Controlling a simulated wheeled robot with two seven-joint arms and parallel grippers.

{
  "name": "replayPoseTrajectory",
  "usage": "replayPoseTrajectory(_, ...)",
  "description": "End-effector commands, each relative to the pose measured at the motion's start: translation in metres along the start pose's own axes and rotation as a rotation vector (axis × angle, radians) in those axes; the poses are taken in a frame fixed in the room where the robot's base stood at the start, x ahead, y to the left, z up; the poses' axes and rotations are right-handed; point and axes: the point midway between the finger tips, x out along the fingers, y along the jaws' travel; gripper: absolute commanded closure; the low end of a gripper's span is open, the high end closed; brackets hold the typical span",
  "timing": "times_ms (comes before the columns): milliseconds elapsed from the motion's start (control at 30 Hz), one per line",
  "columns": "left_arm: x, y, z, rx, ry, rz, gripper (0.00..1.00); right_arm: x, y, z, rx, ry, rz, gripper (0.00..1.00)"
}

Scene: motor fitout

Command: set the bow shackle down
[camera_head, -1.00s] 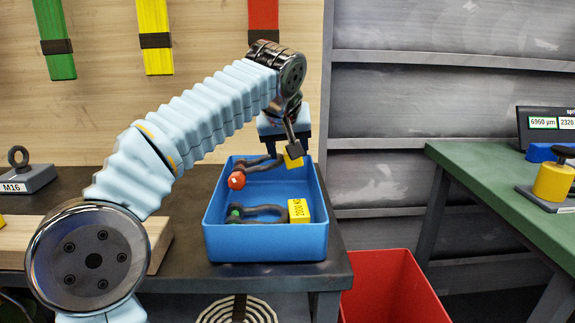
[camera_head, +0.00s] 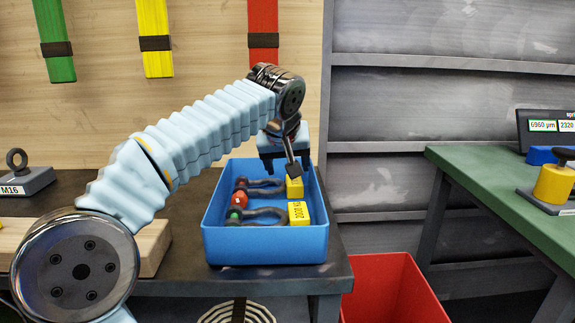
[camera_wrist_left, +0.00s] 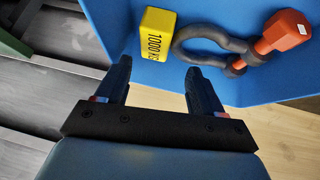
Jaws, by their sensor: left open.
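A dark bow shackle (camera_head: 265,182) with a red pin end and a yellow tag lies in the blue bin (camera_head: 265,247), towards its back. In the left wrist view this shackle (camera_wrist_left: 215,32) shows its red pin end and a yellow tag (camera_wrist_left: 157,34) reading 1000 KG. My left gripper (camera_wrist_left: 159,68) is open and empty, its fingers apart and clear of the shackle. In the head view my left gripper (camera_head: 287,166) hangs over the back right of the bin. My right gripper is not in view.
A second shackle (camera_head: 262,214) with a green pin end and a yellow 2000 KG tag lies nearer the bin's front. The bin stands at the right end of the dark bench (camera_head: 185,215). A red bin (camera_head: 390,285) is below, and a green table (camera_head: 480,175) stands right.

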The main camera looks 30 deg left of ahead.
Motion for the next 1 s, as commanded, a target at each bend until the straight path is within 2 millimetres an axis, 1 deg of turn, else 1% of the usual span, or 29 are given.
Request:
replayPoseTrajectory(33,-0.010,0.001,-0.001,0.000,0.003,0.003,0.32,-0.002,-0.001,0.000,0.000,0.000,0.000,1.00)
replayPoseTrajectory(300,-0.073,0.001,-0.002,0.000,0.004,0.004,0.32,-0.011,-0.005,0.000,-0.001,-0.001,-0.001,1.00)
replayPoseTrajectory(400,-0.091,0.000,-0.002,-0.001,0.003,0.003,0.32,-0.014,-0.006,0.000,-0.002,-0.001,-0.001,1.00)
replayPoseTrajectory(500,-0.103,0.000,-0.001,0.000,0.002,0.002,0.32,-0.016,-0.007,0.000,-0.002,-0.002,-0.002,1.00)
replayPoseTrajectory(667,-0.111,0.000,-0.001,-0.001,0.002,0.001,0.32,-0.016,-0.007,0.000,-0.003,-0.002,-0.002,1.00)
replayPoseTrajectory(1000,-0.110,0.000,0.000,-0.001,0.001,0.000,0.32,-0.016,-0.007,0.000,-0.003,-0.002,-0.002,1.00)
